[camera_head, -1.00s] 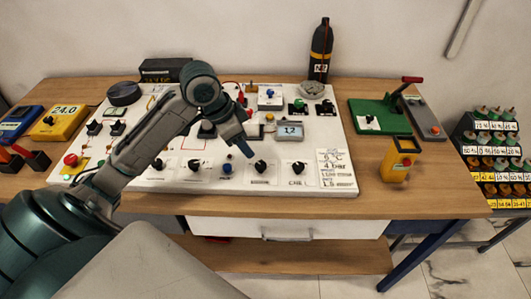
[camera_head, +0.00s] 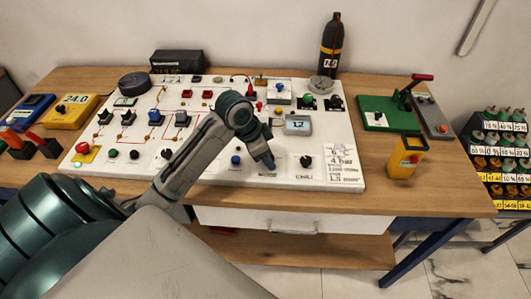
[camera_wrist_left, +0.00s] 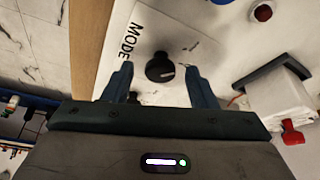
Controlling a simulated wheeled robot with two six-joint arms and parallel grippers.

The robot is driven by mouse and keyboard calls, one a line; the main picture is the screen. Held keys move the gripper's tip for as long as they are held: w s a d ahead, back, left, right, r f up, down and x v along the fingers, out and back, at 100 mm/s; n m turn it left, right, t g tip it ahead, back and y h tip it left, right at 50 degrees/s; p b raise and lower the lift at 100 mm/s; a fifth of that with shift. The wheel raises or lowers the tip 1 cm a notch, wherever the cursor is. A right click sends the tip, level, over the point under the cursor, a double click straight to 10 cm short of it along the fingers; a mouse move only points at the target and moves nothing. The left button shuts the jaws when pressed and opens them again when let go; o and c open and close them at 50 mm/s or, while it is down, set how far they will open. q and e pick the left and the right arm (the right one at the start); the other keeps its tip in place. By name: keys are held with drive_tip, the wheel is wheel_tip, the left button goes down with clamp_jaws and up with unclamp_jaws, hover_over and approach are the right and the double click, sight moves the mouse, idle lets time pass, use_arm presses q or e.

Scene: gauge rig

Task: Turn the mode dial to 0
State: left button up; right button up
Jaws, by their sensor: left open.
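The mode dial (camera_wrist_left: 160,67) is a round black knob on the white panel, with the printed word MODE beside it in the left wrist view. A small light mark shows on the knob; I cannot read which number it points to. My left gripper (camera_wrist_left: 160,84) is open, one finger on each side of the knob in the picture, with visible gaps. I cannot tell its height above the panel. In the head view my left gripper (camera_head: 269,164) is over the panel's front row of knobs and hides the dial. My right gripper is not in view.
The white panel (camera_head: 205,178) carries several knobs and switches, including a blue knob (camera_head: 236,160) and a black knob (camera_head: 306,160) on either side of my gripper. A small display (camera_head: 298,123) reads 12. A yellow device (camera_head: 406,158) stands to the right on the table.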

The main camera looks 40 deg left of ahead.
use_arm(q)
drive_tip(key=c, duration=1)
drive_tip(key=shift+o, duration=0.2)
drive_tip(key=shift+a+r+m+h+p, duration=0.15)
drive_tip(key=shift+m+h+p, duration=0.25)
drive_tip(key=shift+m+p, duration=0.65)
drive_tip(key=shift+w+m+g+h+p, duration=0.15)
drive_tip(key=shift+m+g+h+p, duration=0.15)
drive_tip(key=shift+m+g+p, duration=0.6)
drive_tip(key=shift+w+m, duration=0.1)
drive_tip(key=shift+m, duration=0.95)
drive_tip(key=m+g, duration=0.1)
drive_tip(key=m, duration=0.2)
drive_tip(key=shift+w+h, duration=0.1)
drive_tip(key=shift+h, duration=0.2)
drive_tip(key=shift+m, duration=0.4)
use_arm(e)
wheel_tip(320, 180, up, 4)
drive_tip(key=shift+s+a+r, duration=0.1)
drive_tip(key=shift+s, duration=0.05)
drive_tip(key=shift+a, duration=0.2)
